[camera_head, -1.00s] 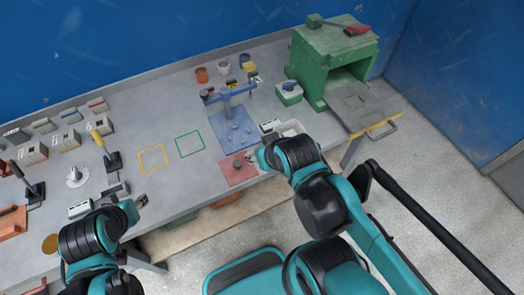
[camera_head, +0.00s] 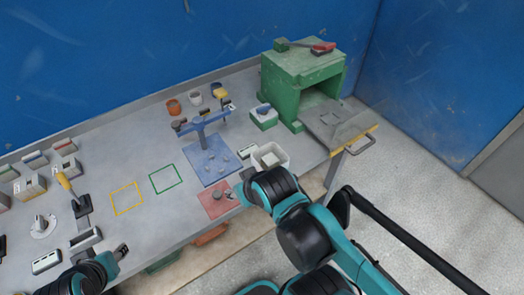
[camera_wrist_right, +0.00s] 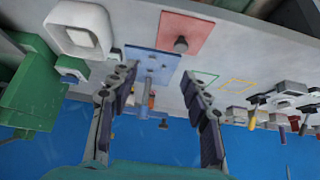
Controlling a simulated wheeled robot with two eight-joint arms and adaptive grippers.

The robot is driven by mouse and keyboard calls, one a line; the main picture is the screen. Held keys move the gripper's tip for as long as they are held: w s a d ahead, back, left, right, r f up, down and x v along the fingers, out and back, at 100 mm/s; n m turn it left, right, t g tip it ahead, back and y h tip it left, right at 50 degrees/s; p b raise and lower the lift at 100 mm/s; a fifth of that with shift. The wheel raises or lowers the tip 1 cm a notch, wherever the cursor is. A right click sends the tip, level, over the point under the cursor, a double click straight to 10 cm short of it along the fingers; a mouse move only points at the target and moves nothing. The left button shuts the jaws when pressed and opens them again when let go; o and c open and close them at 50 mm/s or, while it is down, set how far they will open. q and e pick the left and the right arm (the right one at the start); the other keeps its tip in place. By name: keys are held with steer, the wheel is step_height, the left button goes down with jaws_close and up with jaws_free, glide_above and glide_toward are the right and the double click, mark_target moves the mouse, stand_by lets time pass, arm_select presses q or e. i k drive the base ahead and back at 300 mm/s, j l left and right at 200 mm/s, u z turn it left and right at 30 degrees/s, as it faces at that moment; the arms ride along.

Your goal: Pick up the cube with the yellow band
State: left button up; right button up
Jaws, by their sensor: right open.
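Several small pale blocks with coloured bands stand at the far left of the bench in the head view. One front-row block (camera_head: 28,188) seems to have a yellowish band, but it is too small to be sure that it is the yellow-banded cube. In the right wrist view the blocks are small at the right, their bands unclear. My right gripper (camera_wrist_right: 158,82) is open and empty; in the head view it is beside the red mat (camera_head: 214,205), far from the blocks. My left gripper (camera_head: 121,251) is near the bench's front edge; its jaws are too small to read.
A grey cylinder (camera_wrist_right: 181,45) stands on the red mat. A blue stand (camera_head: 202,132) rises from a blue plate, with a white bin (camera_head: 284,155) and green press (camera_head: 293,92) to the right. A yellow-handled clamp (camera_head: 72,192) is near the blocks. The yellow outline (camera_head: 116,211) encloses bare bench.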

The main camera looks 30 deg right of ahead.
mark_target(270, 162)
steer(key=z, duration=0.4)
steer(key=l+z, duration=0.1)
steer(key=z, duration=0.35)
steer(key=i+z, duration=0.1)
steer(key=z, duration=0.7)
